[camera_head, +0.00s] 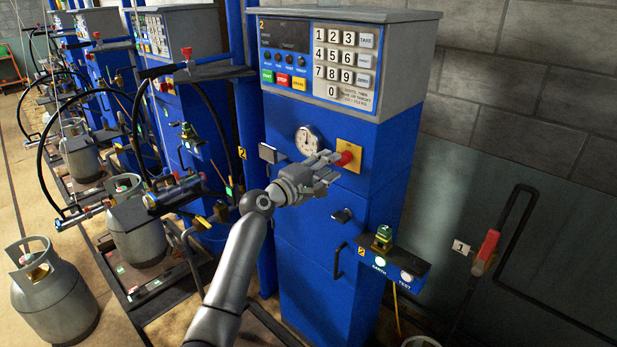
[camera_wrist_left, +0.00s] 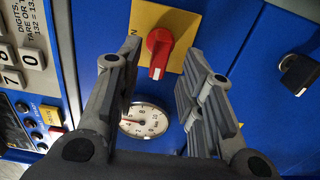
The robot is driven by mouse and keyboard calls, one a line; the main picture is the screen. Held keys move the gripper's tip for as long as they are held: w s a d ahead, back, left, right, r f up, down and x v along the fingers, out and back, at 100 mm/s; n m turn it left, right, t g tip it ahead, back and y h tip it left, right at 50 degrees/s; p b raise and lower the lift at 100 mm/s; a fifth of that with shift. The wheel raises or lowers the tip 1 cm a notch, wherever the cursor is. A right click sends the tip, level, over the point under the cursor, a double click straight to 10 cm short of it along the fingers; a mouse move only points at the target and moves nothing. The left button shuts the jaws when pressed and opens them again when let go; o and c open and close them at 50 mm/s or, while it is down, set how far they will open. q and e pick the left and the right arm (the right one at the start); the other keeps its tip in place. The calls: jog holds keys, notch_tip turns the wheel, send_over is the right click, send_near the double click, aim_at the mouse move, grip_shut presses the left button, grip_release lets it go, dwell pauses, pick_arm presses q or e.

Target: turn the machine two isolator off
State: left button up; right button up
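Machine two is a blue cabinet (camera_head: 335,235) with a "2" on its grey keypad head, in the middle of the head view. Its isolator is a red rotary knob (camera_head: 343,159) on a yellow plate (camera_head: 353,148), right of a round dial (camera_head: 307,140). My left gripper (camera_head: 328,168) is open, just in front of the knob. In the left wrist view the red knob (camera_wrist_left: 159,46) lies between the open fingertips, its white mark toward the dial (camera_wrist_left: 144,118). I cannot tell whether a finger touches it. The plate's lettering is partly hidden. My right gripper is not in view.
A blue box (camera_head: 392,262) with earth and test buttons juts out at lower right. A red-handled lever (camera_head: 487,247) is on the wall farther right. Hoses, gas cylinders (camera_head: 52,290) and similar machines line the left. A black latch (camera_head: 342,215) is below the knob.

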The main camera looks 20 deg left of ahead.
pick_arm(q)
jog(key=v, duration=0.8)
